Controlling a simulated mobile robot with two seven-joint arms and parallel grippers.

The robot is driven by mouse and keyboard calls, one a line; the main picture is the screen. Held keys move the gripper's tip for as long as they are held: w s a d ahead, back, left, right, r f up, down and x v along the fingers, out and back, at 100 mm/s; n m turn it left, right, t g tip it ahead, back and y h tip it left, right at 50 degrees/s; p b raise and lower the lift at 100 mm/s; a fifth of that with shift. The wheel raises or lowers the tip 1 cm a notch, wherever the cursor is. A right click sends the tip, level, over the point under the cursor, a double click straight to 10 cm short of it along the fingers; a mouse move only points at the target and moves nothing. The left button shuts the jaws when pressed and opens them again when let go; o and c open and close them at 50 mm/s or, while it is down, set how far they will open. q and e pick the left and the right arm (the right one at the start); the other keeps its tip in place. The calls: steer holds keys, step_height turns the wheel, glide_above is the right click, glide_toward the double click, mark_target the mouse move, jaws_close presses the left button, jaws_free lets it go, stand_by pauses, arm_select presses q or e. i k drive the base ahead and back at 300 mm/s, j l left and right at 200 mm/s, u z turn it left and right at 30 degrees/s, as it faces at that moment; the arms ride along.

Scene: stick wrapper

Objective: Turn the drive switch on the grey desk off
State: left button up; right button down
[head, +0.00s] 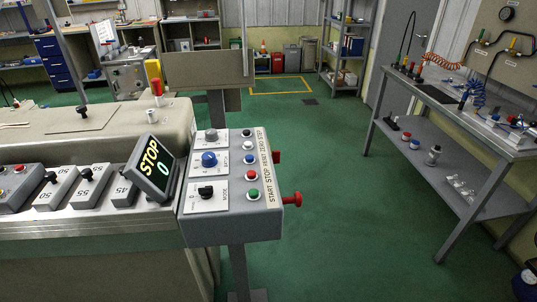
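The grey desk (232,229) is a tilted control box on a post at the centre-left. Three knobs stand in a column on white plates: a grey knob (211,135) at the top, a blue knob (208,159) in the middle and a black knob (205,191) at the bottom. The bottom plate appears to read "MODE". The small print is too blurred to tell which knob is the drive switch or its position. A tilted display (151,167) beside the desk reads "STOP 0" in yellow and green. Neither of my grippers is in view.
A column of push buttons, including a green button (253,194), lines the desk's right side. A red knob (292,199) sticks out at its right edge. A beige machine (60,130) stands left. A workbench (455,108) stands right. Green floor (325,180) between is clear.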

mark_target(276, 154)
steer(key=l+u, duration=0.45)
steer(key=l, duration=0.35)
steer(key=k+l+u, duration=0.1)
steer(key=l+u, duration=0.3)
steer(key=l, duration=0.35)
steer(key=u, duration=0.4)
steer(key=i+l+u, duration=0.1)
steer(key=u, duration=0.35)
steer(key=l+u, duration=0.1)
steer(key=u, duration=0.3)
steer(key=l+u, duration=0.15)
steer(key=u, duration=0.25)
steer(key=i+l+u, duration=0.1)
steer(key=l+u, duration=0.85)
steer(key=l, duration=0.3)
steer(key=k+l+u, duration=0.15)
steer(key=l, duration=0.35)
steer(key=l+u, duration=0.2)
steer(key=l, duration=0.25)
steer(key=k+l+u, duration=0.2)
steer(key=l, duration=0.25)
